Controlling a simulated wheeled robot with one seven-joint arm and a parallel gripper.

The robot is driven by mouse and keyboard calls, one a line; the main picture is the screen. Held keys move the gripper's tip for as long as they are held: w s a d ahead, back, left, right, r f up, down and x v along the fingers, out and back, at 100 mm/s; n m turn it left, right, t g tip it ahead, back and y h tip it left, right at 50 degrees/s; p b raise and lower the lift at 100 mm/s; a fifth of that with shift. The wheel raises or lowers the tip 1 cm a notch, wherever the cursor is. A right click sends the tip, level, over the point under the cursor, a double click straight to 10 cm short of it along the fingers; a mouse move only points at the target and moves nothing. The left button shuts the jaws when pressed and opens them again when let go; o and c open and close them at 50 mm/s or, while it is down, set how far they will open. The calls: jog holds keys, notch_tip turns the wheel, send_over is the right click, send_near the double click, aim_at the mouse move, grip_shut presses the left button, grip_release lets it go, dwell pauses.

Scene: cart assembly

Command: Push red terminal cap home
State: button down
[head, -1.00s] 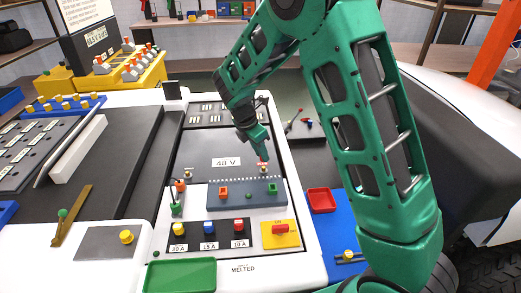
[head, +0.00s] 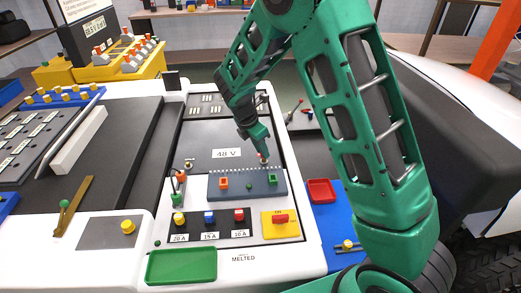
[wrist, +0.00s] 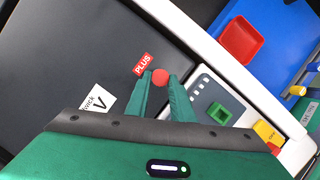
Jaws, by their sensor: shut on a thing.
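The red terminal cap (wrist: 160,76) is a small round red piece between the fingertips of my gripper (wrist: 161,82) in the wrist view. My gripper is shut on it. In the head view my gripper (head: 262,154) points down at the right edge of the dark 48 V panel (head: 200,133), at the plus terminal. The red PLUS label (wrist: 142,64) lies just beside the cap in the wrist view. The terminal post is hidden under the cap and fingers. I cannot tell how far down the cap sits.
A grey-blue block (head: 235,187) with orange and green sockets lies just in front of the gripper. The other terminal (head: 188,164) stands at the panel's left. A red tray (head: 321,191) is to the right, a green tray (head: 181,265) at the front.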

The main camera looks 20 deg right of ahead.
jog(key=shift+f, duration=1.3)
jog(key=c, duration=1.5)
grip_release()
jog(key=shift+o, duration=0.2)
jog(key=v, duration=1.1)
jog(key=s+d+r+m+g+y, duration=0.1)
jog(key=s+d+r+m, duration=0.3)
jog(key=s+d+m, duration=0.4)
jog(key=s+d+r+m+y, duration=0.1)
jog(key=s+d+r+m, duration=0.4)
jog(key=d, duration=0.4)
jog(key=s+d+m+y, duration=0.1)
jog(key=s+d+m, duration=0.1)
jog(key=s+m, duration=0.5)
jog(key=s+d+m+y, duration=0.1)
jog(key=s+d+m, duration=0.2)
jog(key=s+m, duration=0.5)
jog(key=s, duration=0.9)
jog(key=shift+s+f, duration=0.15)
jog(key=shift+s, duration=0.1)
